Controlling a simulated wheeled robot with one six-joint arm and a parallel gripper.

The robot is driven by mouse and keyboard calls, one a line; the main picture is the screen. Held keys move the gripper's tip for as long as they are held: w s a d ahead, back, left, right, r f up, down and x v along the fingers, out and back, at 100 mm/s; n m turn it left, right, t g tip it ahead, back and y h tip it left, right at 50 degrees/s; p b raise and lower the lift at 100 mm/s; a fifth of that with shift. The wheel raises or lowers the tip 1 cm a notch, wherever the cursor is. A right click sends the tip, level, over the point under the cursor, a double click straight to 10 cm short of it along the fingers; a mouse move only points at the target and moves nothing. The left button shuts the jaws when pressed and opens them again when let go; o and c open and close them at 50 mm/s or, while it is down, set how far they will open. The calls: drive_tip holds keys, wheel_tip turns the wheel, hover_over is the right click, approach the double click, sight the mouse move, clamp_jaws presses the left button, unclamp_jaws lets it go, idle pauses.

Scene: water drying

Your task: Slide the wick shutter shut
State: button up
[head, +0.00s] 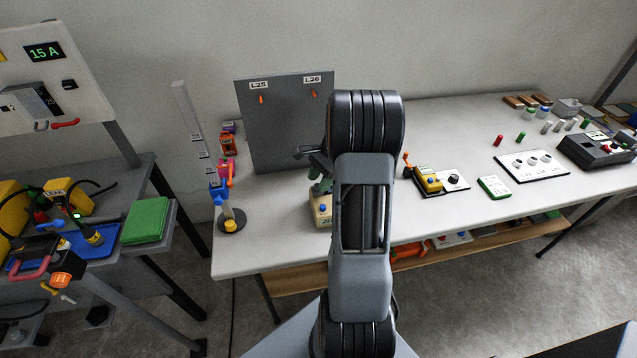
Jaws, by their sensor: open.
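I cannot make out a wick shutter for certain in the head view, nor whether one stands open or shut. My arm rises through the middle of the view and hides part of the bench behind it. A tall, narrow grey post (189,125) with small labels stands at the bench's left end, near a blue and orange fixture (221,192) on a round dark base.
A grey panel (285,120) labelled L25 and L26 stands upright on the white bench (450,215). A yellow device (428,180), a green box (494,188) and a white knob panel (532,165) sit to the right. A side table on the left holds a blue tray (72,246).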

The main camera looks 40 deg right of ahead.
drive_tip(key=shift+a+f, duration=0.3)
drive_tip(key=shift+f, duration=0.35)
clamp_jaws()
